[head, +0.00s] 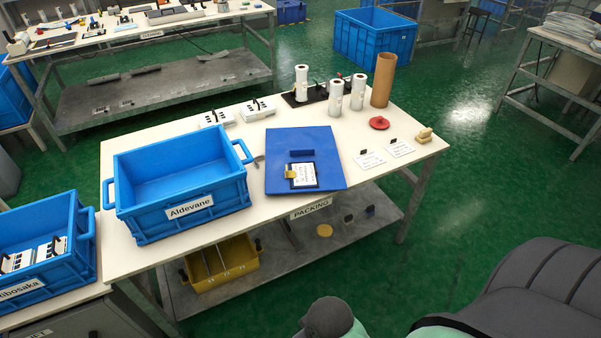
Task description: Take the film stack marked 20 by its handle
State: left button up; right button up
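Two thin flat white pieces, the left one (370,160) and the right one (401,149), lie side by side on the right part of the packing table. Each has a small black tab standing at its back edge, like a handle. They look like film stacks, but their print is too small to read, so I cannot tell which is marked 20. Neither of my grippers is in view. Only parts of my own arms or body show at the bottom edge.
The packing table (126,261) carries a blue Aldevane crate (150,207), a blue board (284,145) with a label, white rolls (337,97), a brown tube (383,80), a red disc (379,123) and white devices (257,110). The table's front right is clear.

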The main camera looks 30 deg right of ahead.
aim_at(58, 247)
jog(key=i+j+u, duration=0.15)
jog(key=u, duration=0.2)
jog(key=i+j+u, duration=0.15)
jog(key=u, duration=0.15)
jog(key=i+j+u, duration=0.1)
jog(key=i+u, duration=0.25)
jog(key=k, duration=0.1)
